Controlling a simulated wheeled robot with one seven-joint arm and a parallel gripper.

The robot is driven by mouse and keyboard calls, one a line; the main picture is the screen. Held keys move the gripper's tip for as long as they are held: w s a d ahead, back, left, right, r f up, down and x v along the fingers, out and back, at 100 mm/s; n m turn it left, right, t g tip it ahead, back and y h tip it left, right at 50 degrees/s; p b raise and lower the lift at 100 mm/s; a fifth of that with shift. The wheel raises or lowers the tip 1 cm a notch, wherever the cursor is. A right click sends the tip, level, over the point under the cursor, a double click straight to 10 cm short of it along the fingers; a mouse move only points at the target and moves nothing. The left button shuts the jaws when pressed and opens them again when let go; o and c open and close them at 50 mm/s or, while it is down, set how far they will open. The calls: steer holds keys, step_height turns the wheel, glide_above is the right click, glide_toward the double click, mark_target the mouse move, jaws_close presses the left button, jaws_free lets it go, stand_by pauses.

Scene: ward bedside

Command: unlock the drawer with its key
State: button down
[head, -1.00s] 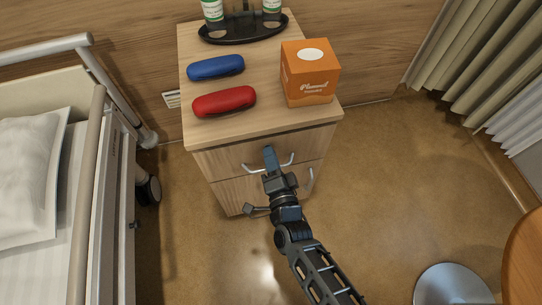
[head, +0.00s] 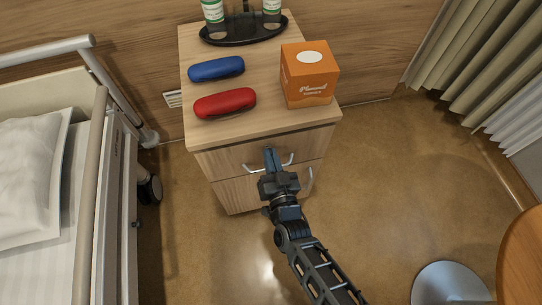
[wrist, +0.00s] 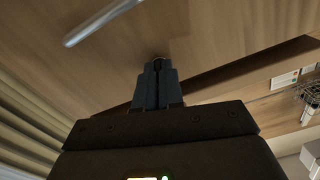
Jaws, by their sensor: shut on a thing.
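The drawer (head: 228,162) is the upper front of the wooden bedside cabinet and looks closed, with a curved metal handle (head: 289,161). My gripper (head: 270,153) is at the drawer front, near the middle of the handle. In the wrist view the fingers (wrist: 158,75) are close together and point at the wooden front. They are shut on the key, which the fingers almost wholly hide. A small dark round spot shows at the fingertips, against the wood. The lock itself cannot be made out clearly. The handle also shows in the wrist view (wrist: 100,22), beside the fingers.
On the cabinet top (head: 263,118) are a blue case (head: 216,68), a red case (head: 225,103), an orange box (head: 309,75) and a black tray (head: 243,40) with bottles. A bed (head: 92,180) stands left.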

steer(key=shift+n, duration=1.5)
steer(key=c, duration=1.3)
jaws_free()
steer(key=shift+o, duration=0.2)
steer(key=v, duration=0.7)
steer(key=shift+s+p, duration=0.35)
steer(key=shift+s, duration=0.05)
steer(key=shift+d, duration=0.15)
